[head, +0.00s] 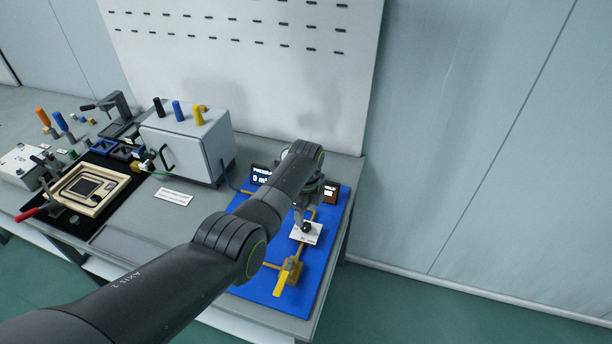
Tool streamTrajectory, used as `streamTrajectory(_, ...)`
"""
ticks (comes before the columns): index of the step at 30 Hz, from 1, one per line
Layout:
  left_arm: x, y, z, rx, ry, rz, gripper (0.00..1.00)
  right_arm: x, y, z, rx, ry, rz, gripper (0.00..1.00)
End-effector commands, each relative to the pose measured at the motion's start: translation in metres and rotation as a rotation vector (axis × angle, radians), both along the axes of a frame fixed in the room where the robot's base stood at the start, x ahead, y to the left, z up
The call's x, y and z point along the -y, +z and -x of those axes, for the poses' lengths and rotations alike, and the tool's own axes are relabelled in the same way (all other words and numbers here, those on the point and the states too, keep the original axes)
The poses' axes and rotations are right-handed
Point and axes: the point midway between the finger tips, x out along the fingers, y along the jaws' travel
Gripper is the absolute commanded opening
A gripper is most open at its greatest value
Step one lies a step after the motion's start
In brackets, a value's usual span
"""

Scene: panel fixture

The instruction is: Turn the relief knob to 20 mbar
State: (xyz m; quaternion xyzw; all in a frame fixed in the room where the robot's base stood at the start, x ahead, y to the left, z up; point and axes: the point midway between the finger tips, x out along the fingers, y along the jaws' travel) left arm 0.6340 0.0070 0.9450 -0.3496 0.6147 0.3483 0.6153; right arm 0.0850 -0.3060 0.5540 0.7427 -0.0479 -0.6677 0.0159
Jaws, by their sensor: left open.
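The relief knob (305,227) is a small black knob on a white plate (313,238), mounted on the blue panel (329,250) at the right end of the bench. My left arm reaches in from the lower left across the panel. My left gripper (299,213) is open and points down just above and beside the knob; its fingers are small and partly hidden, so I cannot tell if they touch it. A dark pressure display (260,176) behind my arm reads 0, its text partly covered. The knob's pointer is too small to read. My right gripper is out of view.
A yellow valve with a lever (287,275) stands on the panel in front of the knob. A second small display (331,192) stands at the panel's back right. A grey-white box (185,145) with coloured knobs stands left of the panel. A white pegboard rises behind.

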Motion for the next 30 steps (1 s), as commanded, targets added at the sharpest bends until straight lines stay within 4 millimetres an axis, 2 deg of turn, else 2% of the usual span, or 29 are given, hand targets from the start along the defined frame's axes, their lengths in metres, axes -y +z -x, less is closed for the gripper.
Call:
streamTrajectory(1, 0.000, 0.011, 0.000, 0.001, 0.000, 0.002, 0.50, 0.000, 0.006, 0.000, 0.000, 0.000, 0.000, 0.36)
streamTrajectory(6, 0.000, 0.038, 0.000, 0.003, 0.000, 0.001, 0.50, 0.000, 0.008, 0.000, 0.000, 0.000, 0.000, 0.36)
streamTrajectory(18, 0.000, 0.108, -0.001, 0.003, 0.000, 0.001, 0.50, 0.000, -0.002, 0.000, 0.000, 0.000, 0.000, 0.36)
streamTrajectory(24, 0.000, 0.122, 0.000, 0.001, 0.000, -0.001, 0.50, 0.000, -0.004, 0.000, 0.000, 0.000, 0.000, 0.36)
streamTrajectory(30, 0.000, 0.124, 0.000, -0.001, 0.000, -0.001, 0.50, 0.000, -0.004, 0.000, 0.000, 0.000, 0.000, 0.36)
